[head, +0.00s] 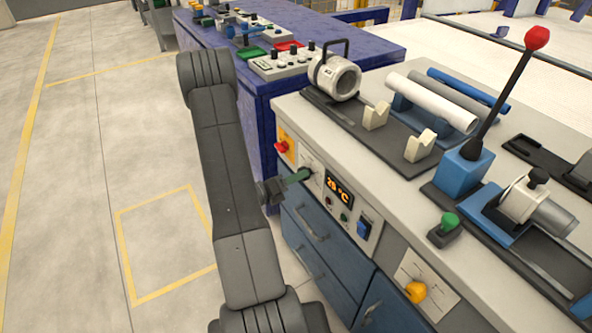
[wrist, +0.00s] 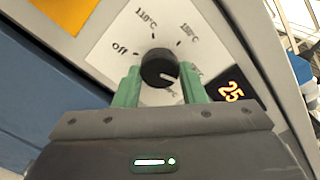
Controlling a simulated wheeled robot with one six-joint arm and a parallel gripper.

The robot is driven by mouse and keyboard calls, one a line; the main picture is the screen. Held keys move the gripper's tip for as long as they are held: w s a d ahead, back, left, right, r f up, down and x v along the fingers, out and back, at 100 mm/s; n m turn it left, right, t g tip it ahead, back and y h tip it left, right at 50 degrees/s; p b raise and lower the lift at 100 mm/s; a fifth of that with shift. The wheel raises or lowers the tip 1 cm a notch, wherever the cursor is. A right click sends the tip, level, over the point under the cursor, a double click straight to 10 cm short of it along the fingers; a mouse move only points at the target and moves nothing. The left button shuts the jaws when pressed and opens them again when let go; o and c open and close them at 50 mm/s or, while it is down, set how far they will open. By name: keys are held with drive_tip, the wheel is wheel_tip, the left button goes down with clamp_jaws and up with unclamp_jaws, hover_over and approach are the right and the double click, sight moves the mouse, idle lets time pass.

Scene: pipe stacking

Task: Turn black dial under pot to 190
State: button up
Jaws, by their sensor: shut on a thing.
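The black dial (wrist: 158,66) sits on a white plate on the cabinet front, with "Off", "110°C" and "150°C" printed around it; further labels are partly hidden by my gripper. Its white pointer mark faces down and to the right in the wrist view, away from "Off". My gripper (wrist: 160,76) has its green fingers on both sides of the dial and is shut on it. In the head view my gripper (head: 297,176) reaches the panel from the left and hides the dial. The orange display (head: 339,190) reads about 25 °C, partly cut by the gripper in the wrist view.
A red knob (head: 281,147) on a yellow plate lies left of the dial. A blue switch (head: 364,229) and a yellow knob (head: 415,292) lie to its right. A pale cylinder with a black handle (head: 335,76) stands on the worktop above. Floor at left is clear.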

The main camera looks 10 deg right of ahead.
drive_tip(key=shift+n+p, duration=0.6)
drive_tip(key=shift+n, duration=0.2)
drive_tip(key=shift+f, duration=0.1)
drive_tip(key=o, duration=1)
drive_tip(key=shift+a, duration=0.1)
drive_tip(key=v, duration=1.3)
drive_tip(key=shift+s+a+p, duration=0.15)
drive_tip(key=shift+a+p, duration=0.2)
drive_tip(key=shift+p, duration=0.1)
drive_tip(key=shift+d, duration=0.1)
drive_tip(key=x, duration=1.3)
drive_tip(key=shift+d+b, duration=0.35)
